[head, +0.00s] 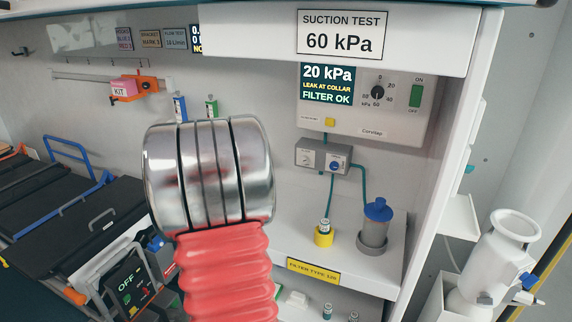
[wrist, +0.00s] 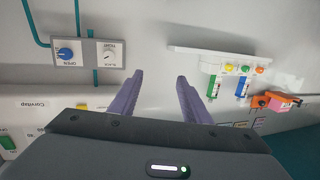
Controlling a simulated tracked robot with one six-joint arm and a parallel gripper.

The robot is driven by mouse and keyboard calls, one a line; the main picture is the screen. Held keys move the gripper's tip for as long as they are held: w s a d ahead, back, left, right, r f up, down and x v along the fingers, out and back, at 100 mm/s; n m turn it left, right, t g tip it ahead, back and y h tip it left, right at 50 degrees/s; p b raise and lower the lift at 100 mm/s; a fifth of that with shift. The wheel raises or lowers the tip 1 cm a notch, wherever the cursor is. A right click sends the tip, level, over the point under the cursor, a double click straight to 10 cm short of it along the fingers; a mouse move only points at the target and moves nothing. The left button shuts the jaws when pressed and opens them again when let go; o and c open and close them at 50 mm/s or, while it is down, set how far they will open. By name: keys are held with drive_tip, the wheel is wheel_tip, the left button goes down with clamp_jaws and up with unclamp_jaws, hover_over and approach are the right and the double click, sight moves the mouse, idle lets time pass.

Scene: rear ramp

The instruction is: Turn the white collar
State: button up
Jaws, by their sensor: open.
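The white collar (head: 309,153) is a small white knob on the left of a grey valve block (head: 323,160). It also shows in the wrist view (wrist: 110,57), upside down, with a label beside it that seems to read slack and tight. A blue knob (head: 337,165) marked open sits beside it. My gripper (wrist: 159,76) shows in the wrist view with two purple fingers apart and nothing between them. The collar is left of the left fingertip there, not between the fingers. In the head view my arm's silver and red parts show; the fingers are hidden.
The suction unit's screen (head: 327,83) reads 20 kPa, leak at collar, filter OK. A sign (head: 339,35) reads suction test 60 kPa. Teal tubes leave the block. A blue-capped canister (head: 374,228) and a yellow-based vial (head: 324,233) stand on the shelf below.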

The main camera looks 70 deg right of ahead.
sight(303, 162)
drive_tip(key=s+d+f+m+g+h, duration=0.1)
drive_tip(key=s+d+g, duration=0.3)
drive_tip(key=s, duration=0.5)
drive_tip(key=shift+s+f+m+h, duration=0.3)
drive_tip(key=shift+s+m, duration=0.05)
drive_tip(key=shift+m, duration=0.25)
drive_tip(key=shift+d, duration=0.1)
drive_tip(key=d, duration=0.9)
drive_tip(key=s+d, duration=0.1)
drive_tip(key=d, duration=0.3)
drive_tip(key=shift+s+d, duration=0.1)
drive_tip(key=shift+d, duration=0.25)
drive_tip(key=c, duration=1)
